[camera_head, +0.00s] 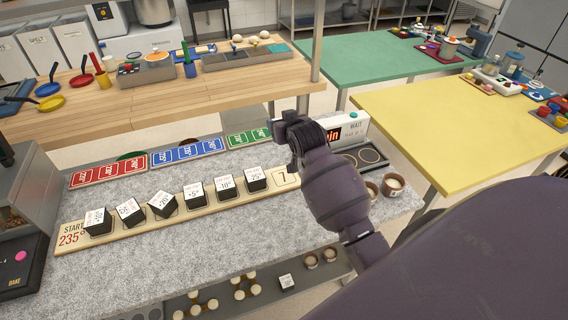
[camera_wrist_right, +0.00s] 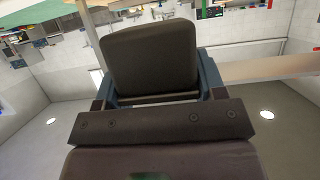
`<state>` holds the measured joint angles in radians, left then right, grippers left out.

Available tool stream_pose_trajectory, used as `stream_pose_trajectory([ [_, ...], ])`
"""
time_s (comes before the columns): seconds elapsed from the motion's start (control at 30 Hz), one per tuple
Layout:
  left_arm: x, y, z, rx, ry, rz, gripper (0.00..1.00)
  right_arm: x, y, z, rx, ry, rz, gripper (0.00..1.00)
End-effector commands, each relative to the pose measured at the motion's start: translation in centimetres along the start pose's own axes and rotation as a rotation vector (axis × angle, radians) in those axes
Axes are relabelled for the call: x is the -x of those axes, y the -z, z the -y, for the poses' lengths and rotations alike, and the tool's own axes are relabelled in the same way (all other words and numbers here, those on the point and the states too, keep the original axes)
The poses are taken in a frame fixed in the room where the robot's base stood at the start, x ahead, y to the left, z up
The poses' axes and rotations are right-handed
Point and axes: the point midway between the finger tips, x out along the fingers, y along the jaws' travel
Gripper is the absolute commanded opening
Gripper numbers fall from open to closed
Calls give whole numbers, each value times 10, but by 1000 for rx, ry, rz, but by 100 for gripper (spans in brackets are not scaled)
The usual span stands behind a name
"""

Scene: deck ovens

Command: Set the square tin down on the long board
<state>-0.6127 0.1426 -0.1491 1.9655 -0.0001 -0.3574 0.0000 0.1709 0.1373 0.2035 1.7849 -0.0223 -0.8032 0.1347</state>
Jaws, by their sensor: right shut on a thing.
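The long board (camera_head: 70,237) lies on the grey speckled counter, with "START 235°" at its left end. Several dark square tins with white printed tops stand on it in a row, the rightmost (camera_head: 255,180) marked 25. A pale square with a figure like a 7 (camera_head: 286,180) shows bare at the board's right end. My right gripper (camera_head: 290,124) is above and behind that end, over the counter. In the right wrist view it is shut on a dark square tin (camera_wrist_right: 151,58) between its fingers. The held tin is hard to make out in the head view. My left gripper is not in view.
Red (camera_head: 108,170), blue (camera_head: 187,151) and green (camera_head: 248,138) card strips lie behind the board. Small cups (camera_head: 393,184) stand at the counter's right edge. The counter in front of the board is clear.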

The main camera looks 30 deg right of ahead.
Motion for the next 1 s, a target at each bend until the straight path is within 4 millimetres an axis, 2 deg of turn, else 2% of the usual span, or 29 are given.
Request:
stream_pose_trajectory([
  [0.2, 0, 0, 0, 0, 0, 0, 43, -19, -45, 0, 0, 0, 2, 34],
  [0.4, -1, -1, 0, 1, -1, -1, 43, -33, -80, 0, 0, 0, 1, 34],
  [1.0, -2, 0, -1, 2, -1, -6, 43, -55, -131, 0, 0, 0, -2, 34],
])
